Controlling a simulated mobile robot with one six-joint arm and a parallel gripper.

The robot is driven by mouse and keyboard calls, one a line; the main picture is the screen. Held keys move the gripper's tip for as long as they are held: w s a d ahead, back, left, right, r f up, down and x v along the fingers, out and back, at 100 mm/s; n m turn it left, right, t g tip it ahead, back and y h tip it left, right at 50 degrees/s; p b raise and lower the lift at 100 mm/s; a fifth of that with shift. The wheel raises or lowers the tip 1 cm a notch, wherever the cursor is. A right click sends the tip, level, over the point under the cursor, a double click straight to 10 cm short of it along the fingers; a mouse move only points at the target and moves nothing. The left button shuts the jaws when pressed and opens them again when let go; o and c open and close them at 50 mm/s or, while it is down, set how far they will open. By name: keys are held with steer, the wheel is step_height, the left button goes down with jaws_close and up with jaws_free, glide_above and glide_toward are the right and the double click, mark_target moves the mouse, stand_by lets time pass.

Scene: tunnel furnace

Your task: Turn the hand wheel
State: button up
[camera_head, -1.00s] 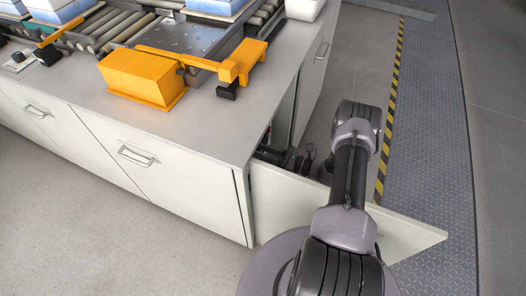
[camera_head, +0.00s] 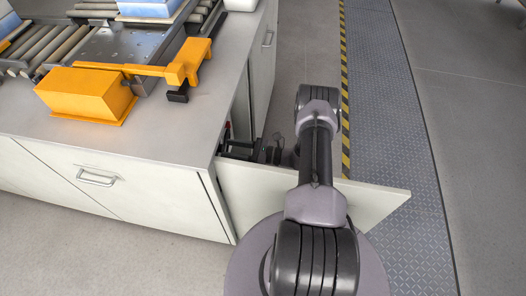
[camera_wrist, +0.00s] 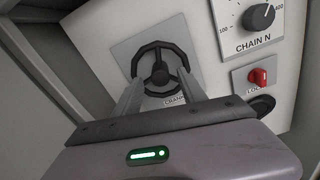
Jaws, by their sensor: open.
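The hand wheel (camera_wrist: 160,68) is a black ring with spokes on a pale square plate in the wrist view. My gripper (camera_wrist: 158,82) is open, with its two pale fingers pointing at the wheel, one toward each side of its lower rim. I cannot tell whether the fingers touch the rim. A label below the wheel is partly hidden by a finger. In the head view, the wheel is hidden inside the cabinet, and my arm reaches in behind the open door (camera_head: 370,197).
Right of the wheel are a black "CHAIN N" dial (camera_wrist: 259,17) and a red lock switch (camera_wrist: 259,77). Cabinet walls close in at the left. The counter (camera_head: 160,130) carries an orange block (camera_head: 88,93). Open floor lies right of my arm.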

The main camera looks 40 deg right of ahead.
steer(key=p+v, duration=0.2)
steer(key=v, duration=1.3)
steer(key=shift+s+d+p, duration=0.15)
steer(key=shift+p, duration=0.15)
